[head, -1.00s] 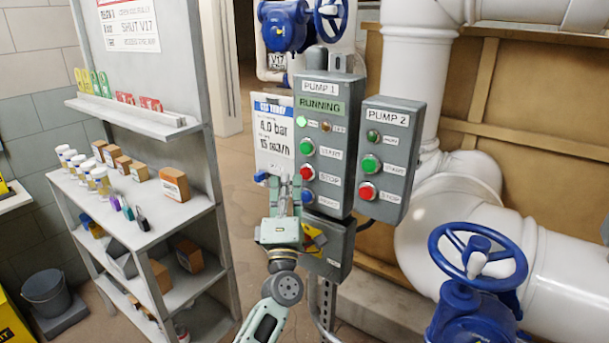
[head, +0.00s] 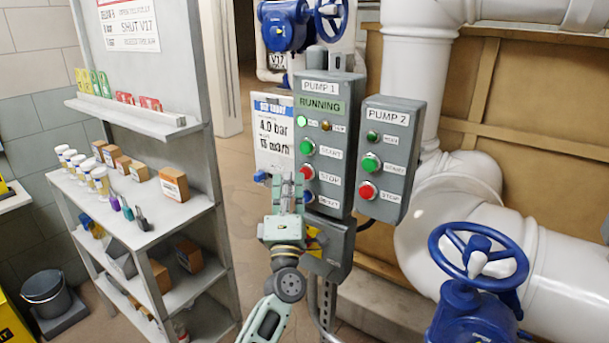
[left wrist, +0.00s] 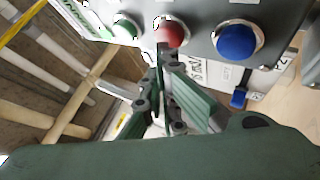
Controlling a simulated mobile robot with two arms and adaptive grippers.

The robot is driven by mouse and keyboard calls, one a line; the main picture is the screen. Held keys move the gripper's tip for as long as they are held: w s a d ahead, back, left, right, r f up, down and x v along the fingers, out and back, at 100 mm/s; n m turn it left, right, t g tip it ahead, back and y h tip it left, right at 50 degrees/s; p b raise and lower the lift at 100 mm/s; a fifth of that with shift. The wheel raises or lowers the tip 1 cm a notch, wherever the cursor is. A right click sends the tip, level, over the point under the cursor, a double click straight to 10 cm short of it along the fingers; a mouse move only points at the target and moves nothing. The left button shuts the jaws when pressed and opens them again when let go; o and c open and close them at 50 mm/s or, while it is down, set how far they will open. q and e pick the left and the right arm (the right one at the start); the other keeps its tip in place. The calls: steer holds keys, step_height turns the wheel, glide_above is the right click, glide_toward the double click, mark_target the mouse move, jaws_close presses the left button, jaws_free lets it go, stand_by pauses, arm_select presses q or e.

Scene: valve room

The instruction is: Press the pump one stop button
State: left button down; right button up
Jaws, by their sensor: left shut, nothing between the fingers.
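The pump 1 panel (head: 338,112) is a grey box with a green sign reading RUNNING. Its red stop button (head: 307,172) sits below the green start button (head: 307,147) and above a blue button (head: 308,197). My left gripper (head: 291,178) is shut and empty, its fingertips just in front of the panel's left edge, close to the stop button. In the left wrist view the fingertips (left wrist: 162,58) point at the red button (left wrist: 170,34). They appear very near it; I cannot tell if they touch. My right gripper is not in view.
The pump 2 panel (head: 388,160), with its own red button (head: 367,190), hangs to the right. A blue valve wheel (head: 478,255) stands at lower right on white pipes. A shelf unit (head: 150,228) with bottles and boxes stands left. A lower grey box (head: 330,262) hangs under pump 1.

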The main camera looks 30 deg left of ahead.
arm_select(q)
steer(key=shift+w, duration=0.45)
stand_by(0.5)
steer(key=shift+s, duration=0.85)
steer(key=shift+s, duration=0.1)
steer(key=shift+s+a+p, duration=0.2)
steer(key=shift+s+p, duration=0.8)
steer(key=shift+s, duration=1.4)
